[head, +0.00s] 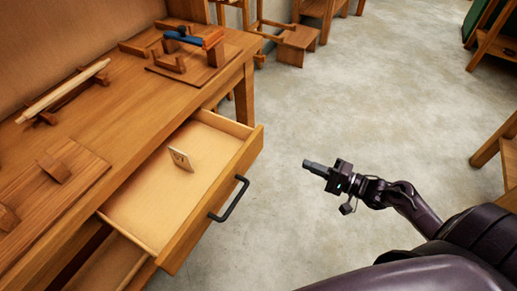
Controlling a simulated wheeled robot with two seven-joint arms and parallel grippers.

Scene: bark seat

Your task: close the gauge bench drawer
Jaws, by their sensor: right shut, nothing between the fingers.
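The bench drawer (238,165) is pulled out from under the wooden bench top (127,92). It has a dark bar handle (230,199) on its front. A small pale card or block with a marking (181,159) stands inside the drawer. My right gripper (308,164) is to the right of the drawer, over the open floor, clearly apart from the handle. It is shut and empty, with its fingers pointing left toward the drawer front. My left gripper is not in view.
A lower drawer or shelf (112,266) shows beneath the open drawer. A small stool (297,40) stands behind. The floor (345,110) around my gripper is clear.

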